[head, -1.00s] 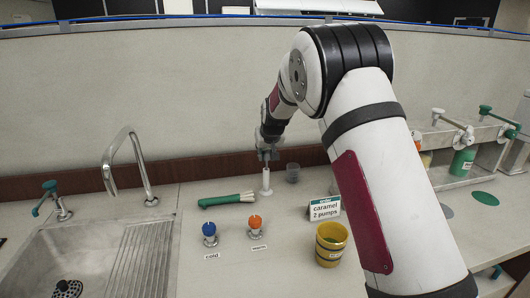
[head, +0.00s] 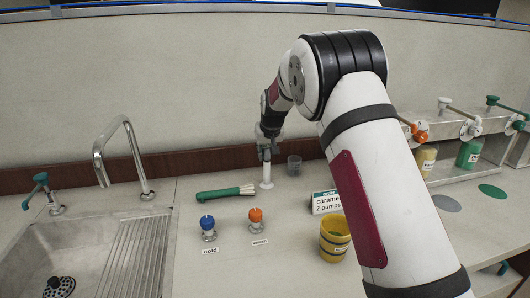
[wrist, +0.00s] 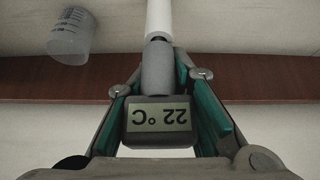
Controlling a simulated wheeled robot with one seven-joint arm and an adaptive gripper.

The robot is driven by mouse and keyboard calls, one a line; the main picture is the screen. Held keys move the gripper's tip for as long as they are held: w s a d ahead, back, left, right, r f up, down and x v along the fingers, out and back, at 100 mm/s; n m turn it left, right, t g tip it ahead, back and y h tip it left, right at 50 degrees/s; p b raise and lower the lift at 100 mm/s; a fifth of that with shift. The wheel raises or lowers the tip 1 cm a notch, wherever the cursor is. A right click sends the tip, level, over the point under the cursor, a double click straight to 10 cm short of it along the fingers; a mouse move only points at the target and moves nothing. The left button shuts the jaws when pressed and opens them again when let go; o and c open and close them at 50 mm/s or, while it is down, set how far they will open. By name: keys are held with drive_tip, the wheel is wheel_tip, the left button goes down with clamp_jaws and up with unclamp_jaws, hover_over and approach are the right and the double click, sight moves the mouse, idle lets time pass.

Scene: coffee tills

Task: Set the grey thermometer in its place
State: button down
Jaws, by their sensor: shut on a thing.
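The grey thermometer (wrist: 157,70) shows in the wrist view with its display reading 22 °C upside down. My gripper (wrist: 160,95) is shut on it, with a green-padded finger at each side. In the head view my gripper (head: 265,154) is directly above a slim white upright holder (head: 266,174) on the counter. The white tube of this holder (wrist: 158,18) lines up with the thermometer's stem end in the wrist view. Whether the stem is inside the tube or only just above it I cannot tell. In the head view the thermometer is mostly hidden by the gripper.
A clear measuring cup (head: 294,165) stands close right of the holder. A green-handled brush (head: 225,193) lies to its left. Blue (head: 207,225) and orange (head: 255,218) knobs, a sign (head: 326,202) and a yellow cup (head: 334,239) stand nearer. The sink (head: 95,255) is at left.

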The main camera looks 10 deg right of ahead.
drive_tip(key=c, duration=1.3)
unclamp_jaws()
drive_tip(key=shift+r, duration=0.1)
drive_tip(key=shift+v, duration=5.95)
